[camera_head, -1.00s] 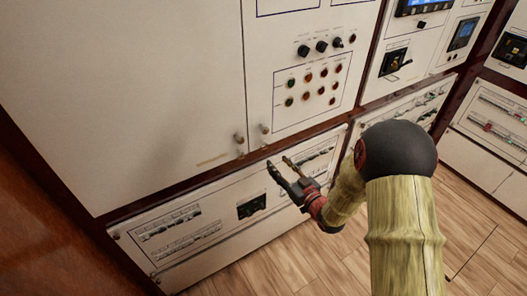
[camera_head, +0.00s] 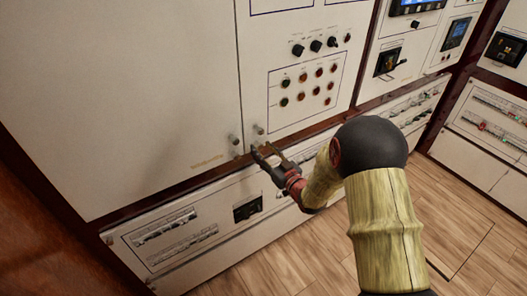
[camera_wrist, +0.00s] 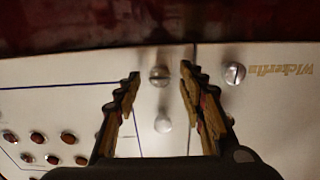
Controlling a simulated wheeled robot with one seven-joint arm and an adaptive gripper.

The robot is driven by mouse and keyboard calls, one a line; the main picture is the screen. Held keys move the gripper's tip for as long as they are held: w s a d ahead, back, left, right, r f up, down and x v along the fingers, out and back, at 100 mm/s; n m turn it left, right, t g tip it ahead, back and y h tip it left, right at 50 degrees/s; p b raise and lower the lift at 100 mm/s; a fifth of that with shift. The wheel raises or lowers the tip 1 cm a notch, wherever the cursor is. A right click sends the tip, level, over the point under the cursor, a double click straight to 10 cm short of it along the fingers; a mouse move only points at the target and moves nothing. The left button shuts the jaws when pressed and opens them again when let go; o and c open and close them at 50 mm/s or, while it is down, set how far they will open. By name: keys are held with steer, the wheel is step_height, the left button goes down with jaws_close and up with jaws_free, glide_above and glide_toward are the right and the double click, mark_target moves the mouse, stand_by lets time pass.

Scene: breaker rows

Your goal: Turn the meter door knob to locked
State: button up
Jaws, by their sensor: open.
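My gripper (camera_head: 266,151) is open and empty, just below the bottom edge of the cabinet doors in the head view. In the wrist view my gripper (camera_wrist: 160,71) has its fingers spread on either side of a round metal knob (camera_wrist: 160,77), with no visible grip on it. A slotted knob (camera_wrist: 235,73) sits outside the right finger, beside printed lettering. In the head view small knobs stand on the left door (camera_head: 234,139) and right door (camera_head: 257,129). Which is the meter door, and the knob's setting, I cannot tell.
Buttons and lamps (camera_head: 309,85) and black rotary switches (camera_head: 315,46) are on the right panel. A dark red rail (camera_head: 190,181) runs under the doors. Breaker rows (camera_head: 180,240) are on the lower panel. Wooden floor (camera_head: 290,262) is open in front.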

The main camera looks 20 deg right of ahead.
steer(key=shift+c, duration=0.7)
jaws_close()
steer(key=m+p, duration=0.1)
steer(key=m, duration=0.3)
steer(key=shift+d+m, duration=0.1)
steer(key=shift+m, duration=0.3)
steer(key=m+p, duration=0.2)
steer(key=m, duration=0.2)
steer(key=shift+m, duration=0.3)
steer(key=m+p, duration=0.1)
steer(key=m, duration=0.3)
steer(key=shift+m+p, duration=0.3)
steer(key=shift+d+f+m+p, duration=0.15)
steer(key=shift+m+p, duration=0.5)
steer(key=shift+m, duration=1.15)
